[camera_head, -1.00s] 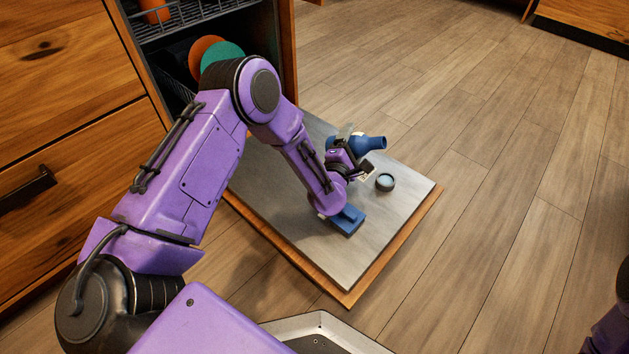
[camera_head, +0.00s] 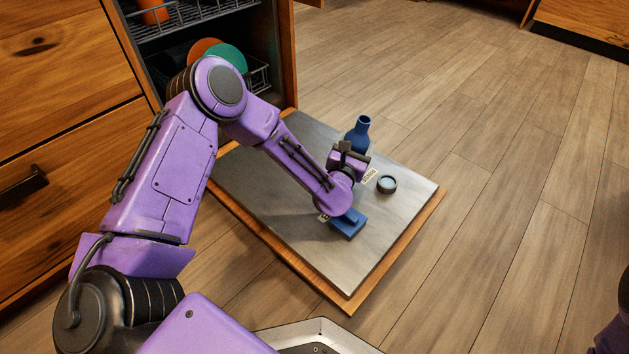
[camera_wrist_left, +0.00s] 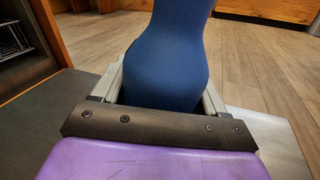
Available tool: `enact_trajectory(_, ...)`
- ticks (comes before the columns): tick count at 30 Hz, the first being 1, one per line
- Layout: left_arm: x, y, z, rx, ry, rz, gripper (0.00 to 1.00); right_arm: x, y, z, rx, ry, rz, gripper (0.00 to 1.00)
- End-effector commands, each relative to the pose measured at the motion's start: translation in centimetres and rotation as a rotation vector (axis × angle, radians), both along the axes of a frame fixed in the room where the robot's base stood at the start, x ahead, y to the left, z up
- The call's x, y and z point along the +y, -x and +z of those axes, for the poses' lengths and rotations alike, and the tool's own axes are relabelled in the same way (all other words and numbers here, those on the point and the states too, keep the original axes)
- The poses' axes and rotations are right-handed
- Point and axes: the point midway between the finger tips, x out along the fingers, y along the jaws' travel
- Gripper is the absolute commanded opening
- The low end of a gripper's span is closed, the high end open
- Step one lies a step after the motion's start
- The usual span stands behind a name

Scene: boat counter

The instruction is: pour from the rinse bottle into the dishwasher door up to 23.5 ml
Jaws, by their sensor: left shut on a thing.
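The blue rinse bottle (camera_head: 359,134) is upright above the open dishwasher door (camera_head: 280,150), its neck pointing up. My left gripper (camera_head: 349,154) is shut on the bottle. In the left wrist view the bottle (camera_wrist_left: 165,60) sits between the two fingers of the gripper (camera_wrist_left: 162,85); its top is out of frame. A small round dark ring with a pale inside (camera_head: 386,184) is on the door to the right of the gripper. A blue block-like part (camera_head: 347,224) is on the door below my wrist, partly hidden by it. My right gripper is not seen.
The dishwasher's racks stand behind my arm, with an orange and a teal plate (camera_head: 230,56) in the lower one. Wooden drawers (camera_head: 60,120) are at the left. The wooden floor (camera_head: 480,150) to the right is clear.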

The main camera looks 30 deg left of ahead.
Motion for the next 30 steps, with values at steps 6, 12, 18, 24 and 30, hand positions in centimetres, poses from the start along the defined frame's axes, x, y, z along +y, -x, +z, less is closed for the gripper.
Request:
enact_trajectory(6, 0.0, 0.0, 1.1, -0.001, 0.0, 0.0, 0.34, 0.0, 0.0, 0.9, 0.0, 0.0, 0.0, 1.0)
enact_trajectory(12, 0.0, 0.0, 4.2, -0.001, -0.001, 0.001, 0.34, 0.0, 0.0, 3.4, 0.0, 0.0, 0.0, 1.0)
enact_trajectory(18, 0.0, 0.0, 6.3, 0.0, -0.001, 0.0, 0.34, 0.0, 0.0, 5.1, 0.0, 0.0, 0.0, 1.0)
enact_trajectory(24, 0.0, 0.0, 6.0, 0.0, -0.001, 0.0, 0.34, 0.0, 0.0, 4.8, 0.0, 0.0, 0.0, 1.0)
enact_trajectory(30, 0.0, 0.0, 8.2, -0.001, -0.001, 0.0, 0.34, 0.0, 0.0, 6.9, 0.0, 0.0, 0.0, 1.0)
